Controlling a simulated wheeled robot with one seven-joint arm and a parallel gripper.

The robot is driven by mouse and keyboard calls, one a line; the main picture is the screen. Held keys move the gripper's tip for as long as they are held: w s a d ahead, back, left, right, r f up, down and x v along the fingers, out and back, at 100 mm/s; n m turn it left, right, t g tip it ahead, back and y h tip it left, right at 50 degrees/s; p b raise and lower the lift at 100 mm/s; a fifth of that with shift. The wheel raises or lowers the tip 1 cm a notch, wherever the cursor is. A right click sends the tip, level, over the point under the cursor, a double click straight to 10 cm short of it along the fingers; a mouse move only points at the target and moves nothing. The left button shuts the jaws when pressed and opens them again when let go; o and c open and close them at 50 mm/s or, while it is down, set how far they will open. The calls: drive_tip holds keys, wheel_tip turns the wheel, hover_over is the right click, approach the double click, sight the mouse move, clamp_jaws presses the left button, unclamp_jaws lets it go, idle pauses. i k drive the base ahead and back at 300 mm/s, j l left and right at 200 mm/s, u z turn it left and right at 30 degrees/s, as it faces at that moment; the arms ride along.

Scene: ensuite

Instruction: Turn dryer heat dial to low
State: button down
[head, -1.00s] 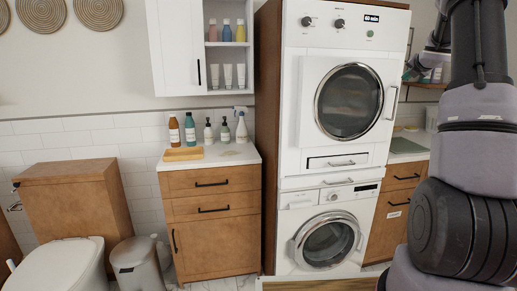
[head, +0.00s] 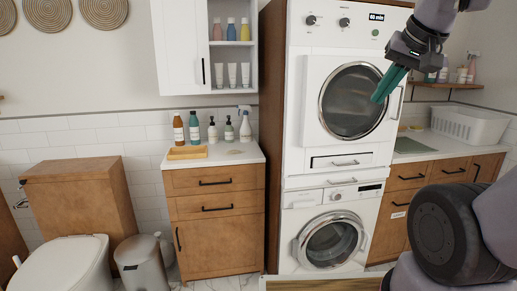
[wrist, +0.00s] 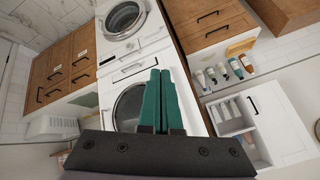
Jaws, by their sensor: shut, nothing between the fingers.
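The white dryer (head: 311,150) is stacked above a front-loading washer (head: 327,206) in a tall wooden surround. Its top panel has two dark dials, a left dial (head: 310,20) and a right dial (head: 344,22), a display (head: 376,16) reading 60 min, and a green button (head: 375,32). Their markings are too small to read. My gripper (head: 378,99) has green fingers, shut and empty, in front of the right side of the dryer's round door (head: 350,101), below and right of the dials. In the wrist view the shut fingers (wrist: 158,75) overlap the dryer door; the dials are not seen there.
A wooden cabinet (head: 213,225) with several bottles on top stands left of the dryer, under an open wall cabinet (head: 180,45). A counter with a white basket (head: 470,124) is at the right. A toilet and bin (head: 142,266) are at the lower left.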

sight(311, 20)
drive_tip(key=l+u, duration=0.1)
drive_tip(key=l, duration=0.6)
drive_tip(key=l+u, duration=0.15)
drive_tip(key=l, duration=0.55)
drive_tip(key=k+l+u, duration=0.1)
drive_tip(key=l, duration=0.6)
drive_tip(key=k, duration=0.05)
